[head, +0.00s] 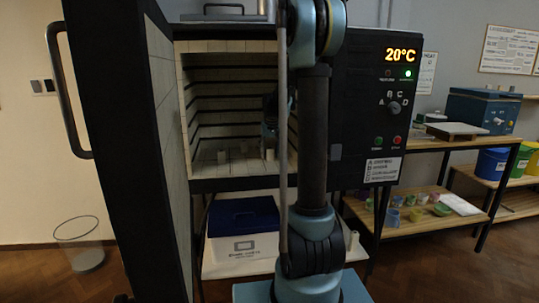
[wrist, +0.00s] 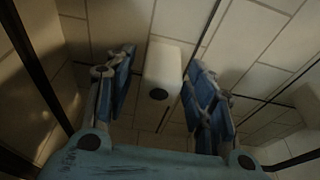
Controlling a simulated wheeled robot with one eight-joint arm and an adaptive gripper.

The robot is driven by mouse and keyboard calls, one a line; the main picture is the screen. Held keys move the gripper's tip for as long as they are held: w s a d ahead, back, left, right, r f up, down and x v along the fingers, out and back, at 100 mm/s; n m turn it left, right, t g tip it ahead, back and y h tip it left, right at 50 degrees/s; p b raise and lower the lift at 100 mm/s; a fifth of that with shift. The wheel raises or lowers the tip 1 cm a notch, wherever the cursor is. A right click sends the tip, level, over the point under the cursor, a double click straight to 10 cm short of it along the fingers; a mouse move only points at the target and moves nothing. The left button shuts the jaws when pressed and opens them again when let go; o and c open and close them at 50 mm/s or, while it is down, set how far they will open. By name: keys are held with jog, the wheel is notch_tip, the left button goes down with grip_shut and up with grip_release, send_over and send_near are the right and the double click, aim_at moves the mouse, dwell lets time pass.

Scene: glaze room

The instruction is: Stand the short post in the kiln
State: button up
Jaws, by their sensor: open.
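The kiln (head: 230,185) stands open, with ridged walls inside. My gripper (head: 268,130) is inside its chamber at the right, partly hidden behind my own arm in the head view. In the wrist view my gripper (wrist: 158,92) is open, with blue-padded fingers on either side of a pale post (wrist: 164,65) with a dark hole in its end. In the head view several small pale posts stand on the kiln floor, one at the left (head: 221,156) and one below my gripper (head: 270,154). I cannot tell their heights apart.
The thick kiln door (head: 120,130) is swung open at the left. The control panel (head: 375,105) reads 20°C at the right. A work table (head: 455,142) with a blue box (head: 483,108) stands farther right. A wire basket (head: 80,245) is on the floor at the left.

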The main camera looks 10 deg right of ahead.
jog(key=v, duration=1.2)
jog(key=s+f, duration=0.3)
jog(key=s, duration=0.8)
jog(key=s+f, duration=0.3)
jog(key=s, duration=0.8)
jog(key=s+f, duration=1.4)
jog(key=s, duration=0.5)
jog(key=shift+g, duration=0.4)
jog(key=shift+f, duration=0.1)
jog(key=shift+w+f, duration=0.2)
jog(key=shift+w, duration=0.3)
jog(key=c, duration=0.3)
jog(key=shift+c, duration=0.5)
